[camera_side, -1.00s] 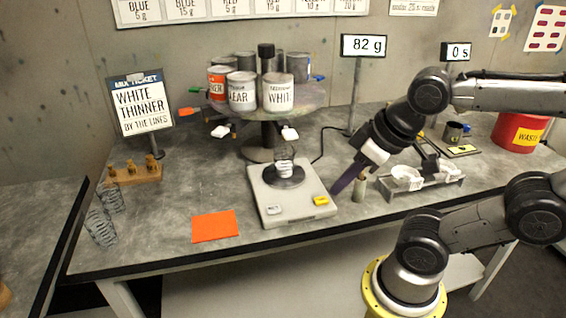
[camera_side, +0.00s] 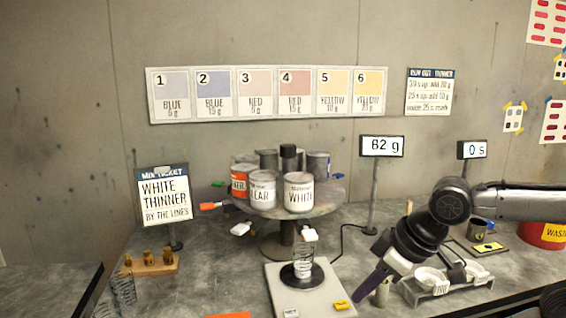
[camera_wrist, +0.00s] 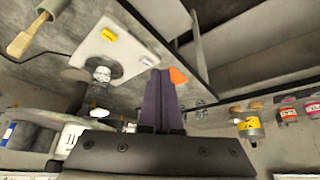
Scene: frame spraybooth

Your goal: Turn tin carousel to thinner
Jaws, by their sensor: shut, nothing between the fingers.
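The tin carousel (camera_side: 332,197) stands behind the scale, a round platform with several tins on it. I cannot read any tin as thinner; the rear labels are hidden. The mix ticket (camera_side: 165,202) reads white, thinner, by the lines. A clear cup with white contents (camera_side: 303,264) stands on the scale (camera_side: 283,290). My gripper (camera_side: 362,302), also in the wrist view (camera_wrist: 160,72), is shut and empty, right of the scale, apart from the carousel.
An orange handle (camera_side: 208,206) and white handles (camera_side: 240,229) stick out under the carousel. The scale display (camera_side: 381,146) is on a post at right. A white tray (camera_side: 445,285) lies right of my gripper. A wooden block (camera_side: 150,264) stands at left.

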